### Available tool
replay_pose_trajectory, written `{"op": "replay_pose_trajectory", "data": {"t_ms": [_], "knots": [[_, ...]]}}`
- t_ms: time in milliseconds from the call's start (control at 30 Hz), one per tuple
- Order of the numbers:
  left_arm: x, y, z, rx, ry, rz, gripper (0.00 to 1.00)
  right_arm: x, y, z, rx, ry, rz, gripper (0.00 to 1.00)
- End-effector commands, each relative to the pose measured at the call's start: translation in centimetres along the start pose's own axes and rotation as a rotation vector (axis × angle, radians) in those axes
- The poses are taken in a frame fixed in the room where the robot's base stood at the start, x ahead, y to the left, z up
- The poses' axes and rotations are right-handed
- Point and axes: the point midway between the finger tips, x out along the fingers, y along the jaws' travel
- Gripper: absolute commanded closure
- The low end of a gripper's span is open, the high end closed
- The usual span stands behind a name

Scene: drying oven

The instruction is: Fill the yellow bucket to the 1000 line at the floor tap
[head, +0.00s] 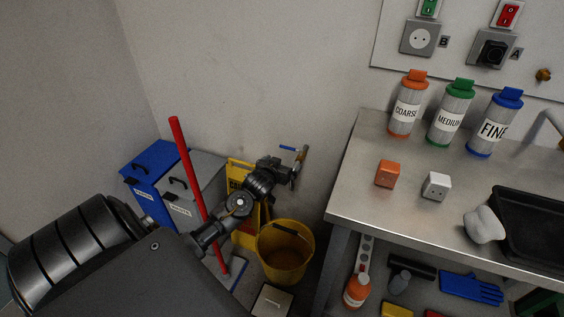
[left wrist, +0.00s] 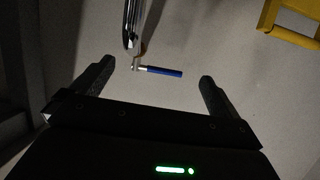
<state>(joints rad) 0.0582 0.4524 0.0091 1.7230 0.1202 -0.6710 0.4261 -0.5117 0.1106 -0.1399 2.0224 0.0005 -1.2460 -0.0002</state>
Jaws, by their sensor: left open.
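The yellow bucket (head: 285,252) stands on the floor below the wall tap (head: 300,158), left of the bench. Its dark handle lies across its top and no water shows in it; its 1000 line cannot be made out. The tap has a blue lever (head: 287,148). My left gripper (head: 294,172) is close to the tap in the head view. In the left wrist view the blue lever (left wrist: 163,71) lies between the two open fingers (left wrist: 152,82), just beyond them, apart from both. My right gripper is not in view.
A steel bench (head: 345,190) with bottles and blocks stands on the right. Blue (head: 150,170) and grey (head: 205,172) bins, a red pole (head: 187,165) and a yellow caution sign (head: 240,175) crowd the left. A small grey box (head: 271,301) sits before the bucket.

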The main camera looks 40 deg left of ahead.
Motion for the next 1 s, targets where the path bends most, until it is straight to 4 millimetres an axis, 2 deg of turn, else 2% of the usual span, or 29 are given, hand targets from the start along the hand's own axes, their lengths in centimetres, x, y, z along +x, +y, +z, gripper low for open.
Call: {"op": "replay_pose_trajectory", "data": {"t_ms": [133, 300, 433, 800, 1000], "knots": [[-0.2, -0.2, -2.6, -0.022, 0.052, 0.0, 0.0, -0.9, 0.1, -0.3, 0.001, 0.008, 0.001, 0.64], [-0.3, -0.3, -3.2, -0.027, 0.061, -0.001, 0.0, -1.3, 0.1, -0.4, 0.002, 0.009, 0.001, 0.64], [0.6, -0.3, -3.2, -0.027, 0.062, -0.001, 0.0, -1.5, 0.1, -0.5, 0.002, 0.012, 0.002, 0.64], [6.9, -0.3, -3.4, -0.028, 0.06, -0.003, 0.0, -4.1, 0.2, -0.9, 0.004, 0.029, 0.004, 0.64], [9.4, -0.2, -3.6, -0.026, 0.06, -0.001, 0.0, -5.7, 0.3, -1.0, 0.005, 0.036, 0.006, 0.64]]}}
